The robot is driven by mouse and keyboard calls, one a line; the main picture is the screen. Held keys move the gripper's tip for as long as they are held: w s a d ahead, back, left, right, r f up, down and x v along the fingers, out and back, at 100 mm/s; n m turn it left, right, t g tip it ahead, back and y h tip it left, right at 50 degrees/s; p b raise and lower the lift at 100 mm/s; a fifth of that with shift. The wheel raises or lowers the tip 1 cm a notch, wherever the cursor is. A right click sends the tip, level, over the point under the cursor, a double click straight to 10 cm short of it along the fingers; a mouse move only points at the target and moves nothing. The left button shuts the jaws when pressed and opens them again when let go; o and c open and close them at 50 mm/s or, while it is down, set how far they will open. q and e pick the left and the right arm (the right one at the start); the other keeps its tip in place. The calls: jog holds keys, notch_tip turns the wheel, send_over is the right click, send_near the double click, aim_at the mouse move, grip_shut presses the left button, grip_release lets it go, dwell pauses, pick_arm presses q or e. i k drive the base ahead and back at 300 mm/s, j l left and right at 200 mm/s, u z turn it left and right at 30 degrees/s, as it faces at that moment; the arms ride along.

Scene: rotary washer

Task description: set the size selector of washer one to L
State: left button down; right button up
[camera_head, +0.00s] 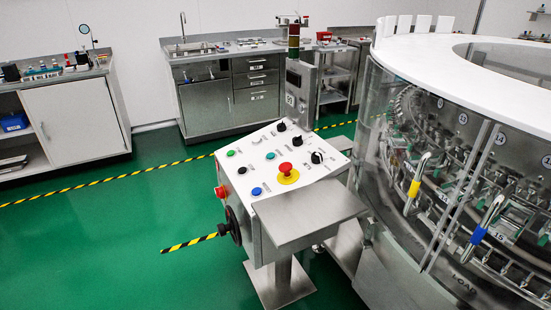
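A control panel (262,164) with a sloped white face stands on a steel pedestal at the middle of the head view. Black rotary knobs run along its upper right edge: one at the top (281,127), one below it (296,141), and a larger one with a white mark (316,157). The printed labels are too small to read, so I cannot tell which knob is the size selector or where it points. The rotary washer (400,120), round with clear panels and a white top, stands right of the panel. Neither of my grippers is in view.
A red emergency button (285,168) on a yellow base sits on the panel; another red button (221,191) and a black handwheel (232,226) are on its left side. A steel shelf (308,212) juts from its front. Green floor is clear at left.

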aim_at(281, 126)
jog(key=z, duration=0.8)
jog(key=i+j+z, duration=0.1)
jog(key=j+z, duration=0.35)
jog(key=z, duration=0.15)
jog(key=i+j, duration=0.1)
jog(key=j, duration=0.3)
jog(key=i+j, duration=0.1)
jog(key=j, duration=0.3)
